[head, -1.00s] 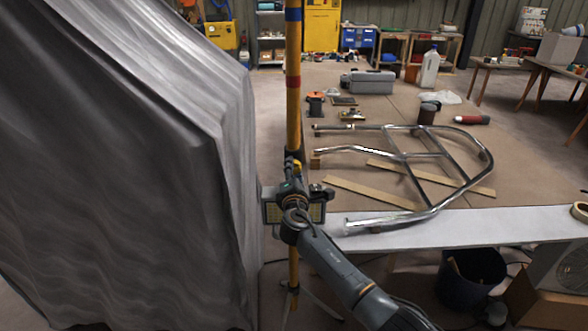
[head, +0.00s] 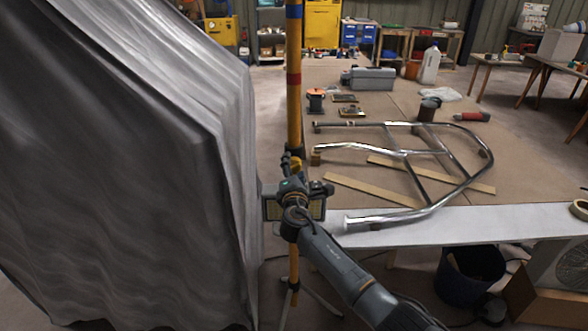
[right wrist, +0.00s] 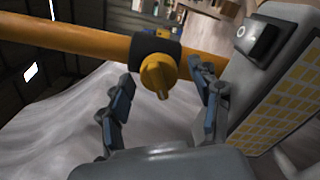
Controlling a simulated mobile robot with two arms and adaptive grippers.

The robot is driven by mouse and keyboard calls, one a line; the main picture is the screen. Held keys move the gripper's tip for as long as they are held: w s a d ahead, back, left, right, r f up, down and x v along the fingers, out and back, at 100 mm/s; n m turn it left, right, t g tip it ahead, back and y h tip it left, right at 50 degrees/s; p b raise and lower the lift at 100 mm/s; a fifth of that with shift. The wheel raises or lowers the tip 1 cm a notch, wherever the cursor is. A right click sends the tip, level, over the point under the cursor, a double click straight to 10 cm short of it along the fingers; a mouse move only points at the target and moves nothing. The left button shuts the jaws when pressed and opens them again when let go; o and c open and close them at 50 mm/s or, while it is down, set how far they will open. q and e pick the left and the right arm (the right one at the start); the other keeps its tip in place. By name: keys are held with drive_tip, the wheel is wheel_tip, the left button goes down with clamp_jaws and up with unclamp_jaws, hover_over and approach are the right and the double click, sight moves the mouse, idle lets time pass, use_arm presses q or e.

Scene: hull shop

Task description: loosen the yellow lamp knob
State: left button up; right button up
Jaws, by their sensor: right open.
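The yellow lamp knob (right wrist: 157,75) sticks out from a black clamp (right wrist: 150,52) on the orange-yellow pole (right wrist: 75,38) in the right wrist view. The pole stands upright in the head view (head: 294,100). The lamp (right wrist: 275,80), a grey body with a yellow-gridded panel, is at the right of the wrist view; its panel shows in the head view (head: 272,209). My right gripper (right wrist: 162,90) is open, one finger on each side of the knob in the picture; contact does not show. In the head view my right gripper (head: 292,180) is at the pole and hides most of the clamp. My left gripper is out of view.
A grey draped sheet (head: 130,170) fills the left, close to the pole. A workbench (head: 500,180) at the right holds a bent chrome tube frame (head: 410,155), wood strips and a grey toolbox (head: 368,79). A dark bucket (head: 470,277) stands below its front edge.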

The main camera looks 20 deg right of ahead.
drive_tip(key=shift+s, duration=0.1)
drive_tip(key=v, duration=1.2)
